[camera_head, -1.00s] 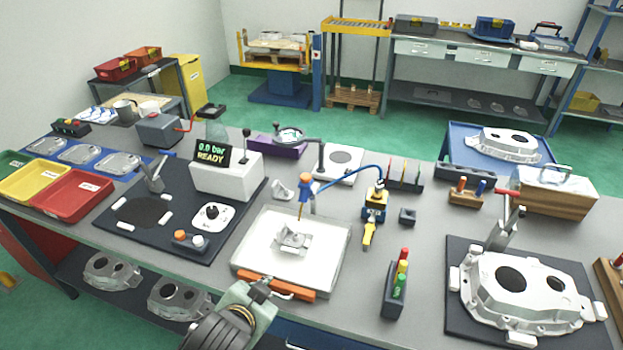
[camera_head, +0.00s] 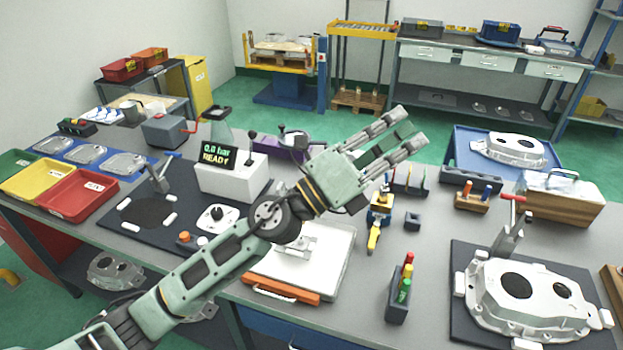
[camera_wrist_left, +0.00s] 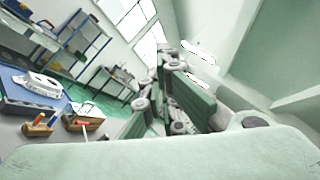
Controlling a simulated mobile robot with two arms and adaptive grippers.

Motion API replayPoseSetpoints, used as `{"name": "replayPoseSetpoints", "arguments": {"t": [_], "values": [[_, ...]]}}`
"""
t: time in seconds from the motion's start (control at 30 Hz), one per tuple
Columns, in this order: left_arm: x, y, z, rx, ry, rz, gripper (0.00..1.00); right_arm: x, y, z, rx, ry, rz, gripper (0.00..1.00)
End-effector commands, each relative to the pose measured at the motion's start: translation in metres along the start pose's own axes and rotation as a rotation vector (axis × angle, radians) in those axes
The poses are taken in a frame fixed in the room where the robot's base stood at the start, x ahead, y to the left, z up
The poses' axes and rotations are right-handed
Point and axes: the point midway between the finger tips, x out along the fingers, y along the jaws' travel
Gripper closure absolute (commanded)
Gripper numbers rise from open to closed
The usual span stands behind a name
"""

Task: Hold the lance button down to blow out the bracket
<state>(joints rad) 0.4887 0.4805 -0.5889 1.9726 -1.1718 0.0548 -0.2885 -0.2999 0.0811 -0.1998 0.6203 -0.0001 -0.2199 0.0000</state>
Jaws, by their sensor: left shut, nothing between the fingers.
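The grey bracket (camera_head: 298,246) lies in the white tray (camera_head: 338,268), partly covered by my left arm. The lance and its button are hidden behind my left gripper and wrist. A blue and yellow unit (camera_head: 379,206) stands to the right of the tray. My right gripper is out of view.
A white box with a display (camera_head: 216,156) reading "0.0 bar READY" stands left of my wrist. A holder with red, yellow and green items (camera_head: 400,290) is right of the tray. A large casting (camera_head: 530,300) lies at front right. Bins (camera_head: 75,195) line the left.

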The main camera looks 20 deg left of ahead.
Motion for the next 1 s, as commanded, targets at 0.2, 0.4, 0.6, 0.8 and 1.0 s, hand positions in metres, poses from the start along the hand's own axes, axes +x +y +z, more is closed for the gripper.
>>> {"name": "replayPoseSetpoints", "arguments": {"t": [0.2, 0.4, 0.6, 0.8, 1.0], "values": [[0.016, 0.026, -0.041, 0.587, 0.488, -0.012, 1.00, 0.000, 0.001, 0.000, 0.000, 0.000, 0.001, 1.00], [-0.014, 0.102, -0.006, 1.042, 0.902, 0.157, 1.00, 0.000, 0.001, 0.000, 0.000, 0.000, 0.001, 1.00], [-0.050, 0.146, 0.062, 1.269, 1.149, 0.364, 1.00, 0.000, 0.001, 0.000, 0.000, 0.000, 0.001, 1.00], [-0.073, 0.160, 0.108, 1.359, 1.269, 0.501, 1.00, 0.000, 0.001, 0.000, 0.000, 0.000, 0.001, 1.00], [-0.081, 0.163, 0.122, 1.379, 1.305, 0.543, 1.00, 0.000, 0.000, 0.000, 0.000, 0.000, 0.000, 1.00]]}}
